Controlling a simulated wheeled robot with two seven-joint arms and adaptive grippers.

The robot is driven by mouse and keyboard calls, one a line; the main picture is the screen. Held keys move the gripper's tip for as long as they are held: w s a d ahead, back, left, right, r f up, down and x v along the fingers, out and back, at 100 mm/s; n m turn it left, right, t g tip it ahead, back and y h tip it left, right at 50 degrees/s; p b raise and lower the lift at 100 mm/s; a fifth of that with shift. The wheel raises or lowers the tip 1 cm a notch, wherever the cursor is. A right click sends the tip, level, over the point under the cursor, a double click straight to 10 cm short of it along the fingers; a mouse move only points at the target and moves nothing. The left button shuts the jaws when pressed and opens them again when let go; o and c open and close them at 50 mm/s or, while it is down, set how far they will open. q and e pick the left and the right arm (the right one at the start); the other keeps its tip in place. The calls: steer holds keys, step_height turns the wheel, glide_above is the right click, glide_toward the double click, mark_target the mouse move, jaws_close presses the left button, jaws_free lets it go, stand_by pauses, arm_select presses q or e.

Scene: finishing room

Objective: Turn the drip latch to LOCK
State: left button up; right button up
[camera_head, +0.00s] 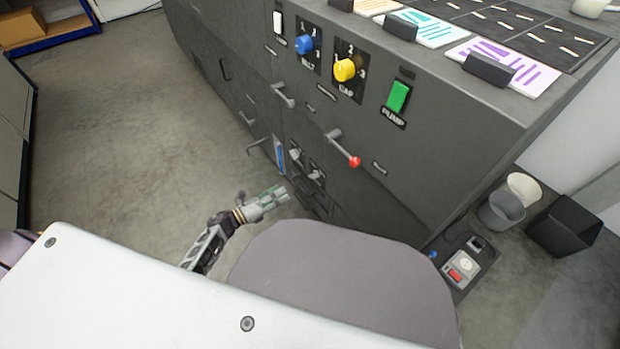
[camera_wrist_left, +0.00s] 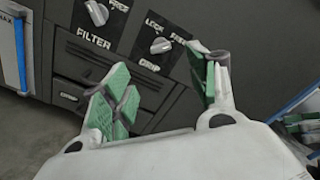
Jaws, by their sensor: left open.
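The drip latch (camera_wrist_left: 161,45) is a pale knob on a dark plate in the left wrist view. Its plate has LOCK at upper left and another word, partly hidden by a finger, at upper right. I cannot tell which word the knob points to. In the head view the latch (camera_head: 317,176) is small, low on the grey machine. My left gripper (camera_wrist_left: 162,84) is open, with green finger pads and nothing between them. It is in front of the panel, below the latch in the picture. In the head view it (camera_head: 277,196) is left of and below the latch. My right gripper is not identifiable.
The filter latch (camera_wrist_left: 97,12) is left of the drip latch. A drawer (camera_wrist_left: 90,65) lies below. A red-tipped lever (camera_head: 345,152) and grey handle (camera_head: 284,96) protrude above. A blue-marked gauge (camera_head: 279,155) is beside the latches. Floor left of the machine is clear.

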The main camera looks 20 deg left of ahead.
mark_target(310, 176)
arm_select(q)
steer(key=shift+w+d, duration=0.1)
steer(key=shift+w, duration=0.05)
arm_select(e)
steer(key=shift+f, duration=0.1)
arm_select(q)
steer(key=shift+b+x, duration=1.8)
steer(key=shift+x, duration=4.95)
arm_select(e)
steer(key=shift+w+a+f+t+y, duration=0.1)
steer(key=shift+a+f+t+y, duration=0.1)
steer(key=shift+f, duration=0.7)
steer(key=shift+a+f+t+y, duration=0.1)
steer(key=shift+a+f, duration=0.1)
steer(key=shift+f, duration=0.7)
arm_select(q)
steer(key=c, duration=1)
arm_select(e)
steer(key=shift+w+r, duration=0.1)
